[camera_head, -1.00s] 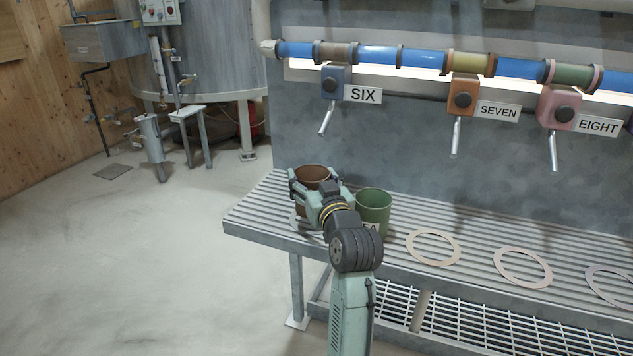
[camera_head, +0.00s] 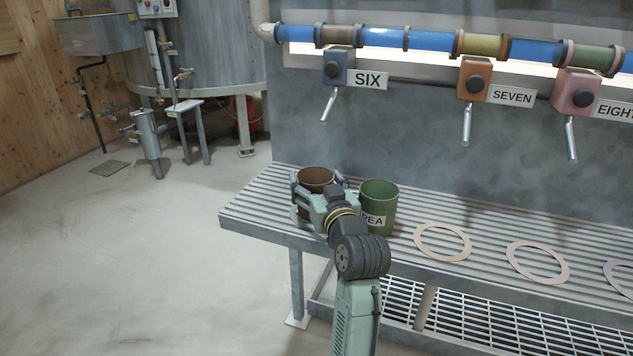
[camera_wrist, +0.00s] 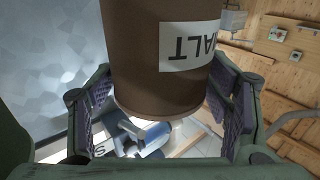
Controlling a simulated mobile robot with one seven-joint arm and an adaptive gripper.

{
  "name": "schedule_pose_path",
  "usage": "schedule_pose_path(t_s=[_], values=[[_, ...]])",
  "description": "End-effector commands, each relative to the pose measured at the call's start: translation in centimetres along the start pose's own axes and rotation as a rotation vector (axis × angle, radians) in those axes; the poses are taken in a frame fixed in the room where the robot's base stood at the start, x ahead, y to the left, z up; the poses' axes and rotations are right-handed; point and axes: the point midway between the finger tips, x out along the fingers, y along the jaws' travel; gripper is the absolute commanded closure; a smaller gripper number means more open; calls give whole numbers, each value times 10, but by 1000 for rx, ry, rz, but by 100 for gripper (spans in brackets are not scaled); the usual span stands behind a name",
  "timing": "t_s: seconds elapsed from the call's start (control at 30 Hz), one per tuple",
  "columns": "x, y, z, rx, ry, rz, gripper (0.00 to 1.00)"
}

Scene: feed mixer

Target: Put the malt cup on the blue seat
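The brown malt cup (camera_head: 316,176) is at the left end of the ribbed bench in the head view, partly hidden by my gripper. My gripper (camera_head: 318,184) has one finger on each side of it. In the wrist view the malt cup (camera_wrist: 160,65) appears upside down, its label inverted, between the two finger pads; the fingertips appear to touch its sides. I cannot tell whether its base rests on the bench. Part of a pale ring shows beside it at the bench's left end. No ring seat in view is clearly blue.
A green pea cup (camera_head: 379,207) stands close to the right of my gripper. Flat rings, one beige (camera_head: 442,242) and one pinkish (camera_head: 538,262), lie bare farther right. Dispensers six (camera_head: 337,66), seven (camera_head: 473,79) and eight (camera_head: 577,92) hang above the bench.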

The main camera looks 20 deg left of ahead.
Motion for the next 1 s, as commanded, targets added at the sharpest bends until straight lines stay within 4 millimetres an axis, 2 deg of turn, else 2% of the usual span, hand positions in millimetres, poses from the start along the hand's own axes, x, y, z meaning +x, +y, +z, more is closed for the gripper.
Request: schedule_pose_path(t_s=[0.27, 0.37, 0.47, 0.8, 1.0], values=[[0, 0, -1, 0, 0, 0, 26], [0, 0, -7, 0, 1, 0, 26], [-13, 1, -3, 0, 2, 2, 26], [-84, 1, -2, -1, 2, 4, 26], [-112, 1, -3, -1, 2, 2, 26]])
